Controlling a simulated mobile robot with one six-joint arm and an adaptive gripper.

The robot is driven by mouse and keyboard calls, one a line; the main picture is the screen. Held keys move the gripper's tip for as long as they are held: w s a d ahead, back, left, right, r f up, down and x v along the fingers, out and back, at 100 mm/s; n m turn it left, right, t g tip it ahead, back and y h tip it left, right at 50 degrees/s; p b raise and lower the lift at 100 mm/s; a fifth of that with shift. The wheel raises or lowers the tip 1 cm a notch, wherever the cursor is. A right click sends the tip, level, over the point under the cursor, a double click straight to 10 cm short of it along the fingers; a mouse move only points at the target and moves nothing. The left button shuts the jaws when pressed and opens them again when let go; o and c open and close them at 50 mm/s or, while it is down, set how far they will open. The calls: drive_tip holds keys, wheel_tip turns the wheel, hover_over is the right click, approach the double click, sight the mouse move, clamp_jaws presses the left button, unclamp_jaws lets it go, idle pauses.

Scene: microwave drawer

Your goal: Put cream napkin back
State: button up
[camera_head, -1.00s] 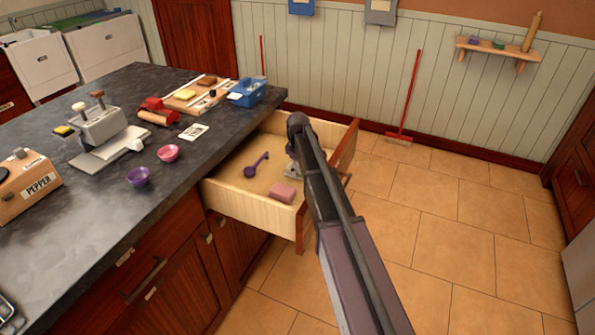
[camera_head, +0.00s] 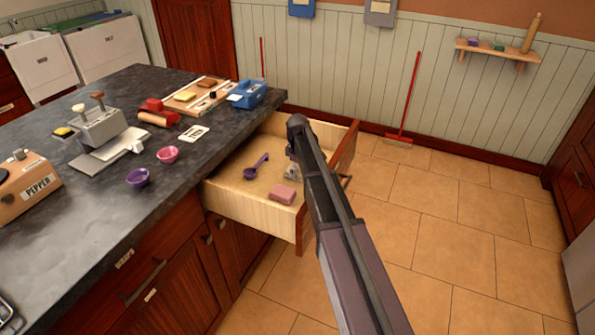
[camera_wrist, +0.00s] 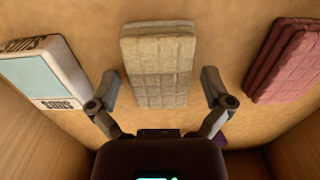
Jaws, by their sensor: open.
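The cream napkin (camera_wrist: 160,62) is a folded, quilted rectangle lying on the floor of the open drawer (camera_head: 240,202). In the wrist view it lies ahead of and partly between the fingers of my gripper (camera_wrist: 163,90), which are spread apart on either side of it. The gripper is open and holds nothing. In the head view my arm hides most of the gripper and the napkin.
A pink folded napkin (camera_wrist: 288,60) lies to the right in the drawer, and a light-blue and white labelled packet (camera_wrist: 45,75) to the left. A purple scoop (camera_head: 256,168) is also in the drawer. The drawer walls are close around. The counter (camera_head: 90,215) holds bowls and other items.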

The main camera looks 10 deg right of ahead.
sight(298, 169)
wheel_tip(298, 169, up, 12)
drive_tip(key=p, duration=1.2)
drive_tip(key=shift+r, duration=0.1)
idle(1.5)
